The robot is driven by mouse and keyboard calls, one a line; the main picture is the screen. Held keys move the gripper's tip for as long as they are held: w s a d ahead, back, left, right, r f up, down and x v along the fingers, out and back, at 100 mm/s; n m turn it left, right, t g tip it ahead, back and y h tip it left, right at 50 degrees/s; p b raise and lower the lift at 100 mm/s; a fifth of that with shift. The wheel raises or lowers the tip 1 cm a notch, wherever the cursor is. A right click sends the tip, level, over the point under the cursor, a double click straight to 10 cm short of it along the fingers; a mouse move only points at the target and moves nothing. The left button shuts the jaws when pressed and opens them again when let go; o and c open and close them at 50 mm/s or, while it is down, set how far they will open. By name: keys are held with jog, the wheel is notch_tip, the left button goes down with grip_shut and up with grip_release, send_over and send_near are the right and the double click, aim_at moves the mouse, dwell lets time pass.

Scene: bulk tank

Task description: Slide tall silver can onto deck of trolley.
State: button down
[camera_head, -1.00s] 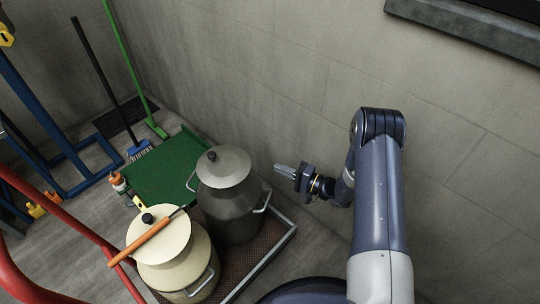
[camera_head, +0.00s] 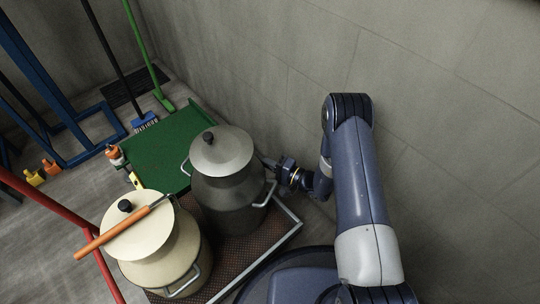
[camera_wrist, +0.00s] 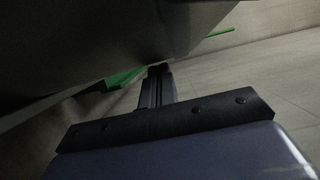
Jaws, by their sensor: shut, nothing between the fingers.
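The tall silver can (camera_head: 230,190), dark grey with a paler domed lid and side handles, stands upright on a brown perforated surface with a metal rim (camera_head: 285,237). A flat green deck (camera_head: 160,155) lies just beyond it; I cannot tell whether the can's base touches it. My gripper (camera_head: 268,163) is shut and empty, low at the can's right side, between can and wall. Its tips are partly hidden by the can, so contact is unclear. In the wrist view, the shut fingers (camera_wrist: 157,72) lie under a dark curved shape, probably the can (camera_wrist: 80,45), with green beyond.
A cream can (camera_head: 155,250) with an orange-handled tool (camera_head: 120,229) across its lid stands at left. A red rail (camera_head: 55,205) runs along the left. The wall (camera_head: 420,120) is close on the right.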

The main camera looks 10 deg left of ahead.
jog(key=shift+a, duration=0.1)
jog(key=shift+s+a+b, duration=0.3)
jog(key=shift+s+a, duration=0.4)
jog(key=shift+s, duration=0.25)
